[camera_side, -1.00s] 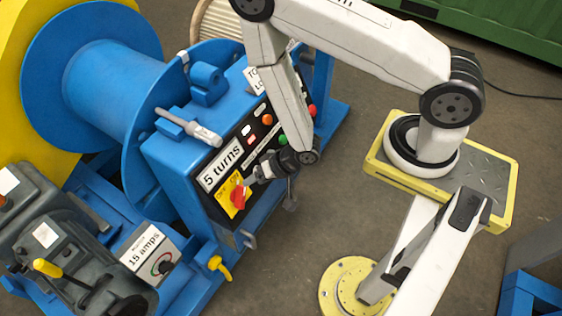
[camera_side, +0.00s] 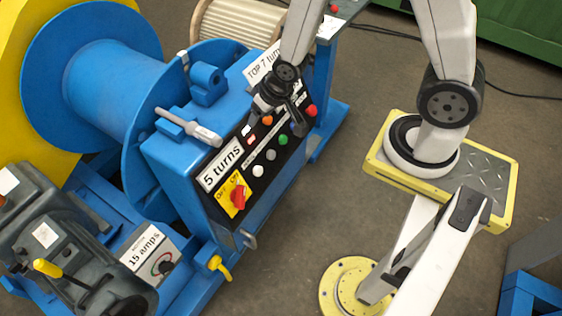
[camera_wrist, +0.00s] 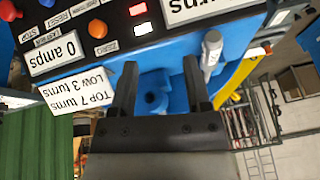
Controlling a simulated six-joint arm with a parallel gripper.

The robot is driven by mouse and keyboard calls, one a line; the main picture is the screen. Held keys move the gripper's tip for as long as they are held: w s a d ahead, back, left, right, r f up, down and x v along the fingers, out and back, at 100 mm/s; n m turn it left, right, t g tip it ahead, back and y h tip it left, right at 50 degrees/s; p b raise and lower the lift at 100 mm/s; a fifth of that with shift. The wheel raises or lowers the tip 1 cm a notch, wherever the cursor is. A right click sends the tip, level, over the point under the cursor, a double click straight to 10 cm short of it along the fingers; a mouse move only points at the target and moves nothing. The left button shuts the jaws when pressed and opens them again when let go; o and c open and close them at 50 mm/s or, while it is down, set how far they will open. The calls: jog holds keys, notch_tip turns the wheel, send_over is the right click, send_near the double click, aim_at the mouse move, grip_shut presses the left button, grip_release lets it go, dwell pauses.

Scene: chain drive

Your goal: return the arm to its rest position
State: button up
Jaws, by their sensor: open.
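My gripper (camera_side: 278,110) is in front of the upper part of the blue machine's control panel (camera_side: 254,165) in the side view. In the wrist view, its two dark fingers (camera_wrist: 160,88) are apart with nothing between them. The panel's labels appear upside down beyond the fingers. A red rotary switch (camera_side: 238,197) on a yellow plate sits low on the panel, clear of the gripper. In the side view the gripper hides part of the panel top; whether it touches the panel cannot be told.
A grey-handled lever (camera_side: 200,133) sticks out on top of the blue machine. A blue drum (camera_side: 112,80) stands at left. A green container (camera_side: 500,30) is at the back right. The floor (camera_side: 300,220) between panel and arm base is clear.

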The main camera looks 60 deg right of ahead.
jog(key=s+d+r+n+g, duration=0.2)
jog(key=s+r, duration=0.3)
jog(key=r, duration=0.3)
jog(key=shift+s+d+r+h, duration=0.25)
jog(key=shift+d+r+h, duration=0.05)
jog(key=shift+r, duration=0.05)
